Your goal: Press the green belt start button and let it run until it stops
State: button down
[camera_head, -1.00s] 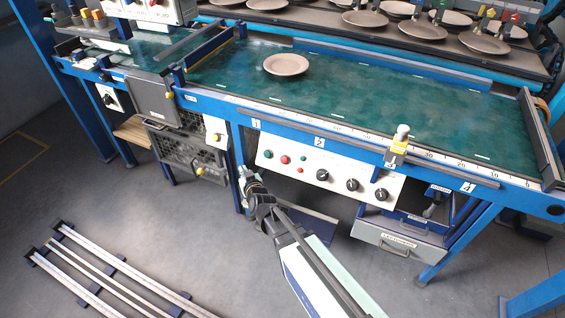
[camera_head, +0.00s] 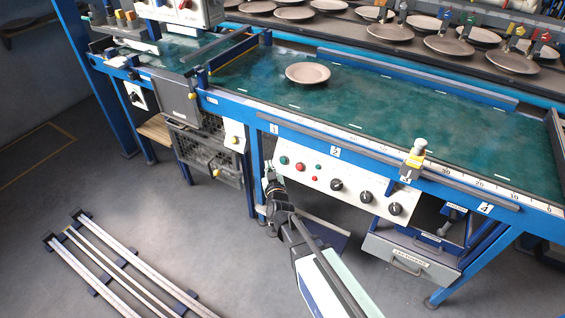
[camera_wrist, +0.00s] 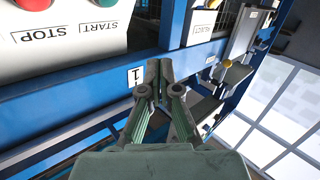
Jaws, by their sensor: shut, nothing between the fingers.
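The green START button (camera_head: 284,160) is at the left end of the white control panel (camera_head: 318,184) under the belt. In the wrist view, the green button (camera_wrist: 104,2) is cut by the top edge, with the red STOP button (camera_wrist: 33,4) beside it. My gripper (camera_wrist: 158,76) is shut and empty, its fingertips near the blue frame by label 1, apart from the button. In the head view my gripper (camera_head: 268,166) is just left of the green button. The green belt (camera_head: 400,115) carries one round brownish plate (camera_head: 307,73) near its left part.
Red buttons (camera_head: 300,166) and black knobs (camera_head: 336,184) share the panel. A grey drawer (camera_head: 408,257) hangs below right. Metal rails (camera_head: 125,262) lie on the floor at left.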

aim_at(283, 160)
jog(key=shift+w+d+f+b, duration=0.65)
jog(key=shift+w+b, duration=0.35)
jog(key=shift+b, duration=0.5)
jog(key=shift+w+d+f+b, duration=0.5)
jog(key=shift+w+f+b, duration=0.4)
jog(key=shift+b, duration=0.6)
jog(key=shift+w+d+f+b, duration=0.55)
jog(key=shift+w+b, duration=0.6)
jog(key=shift+b, duration=0.35)
jog(key=shift+w+d+f+b, duration=0.2)
jog(key=shift+w+b, duration=0.15)
jog(key=shift+b, duration=0.2)
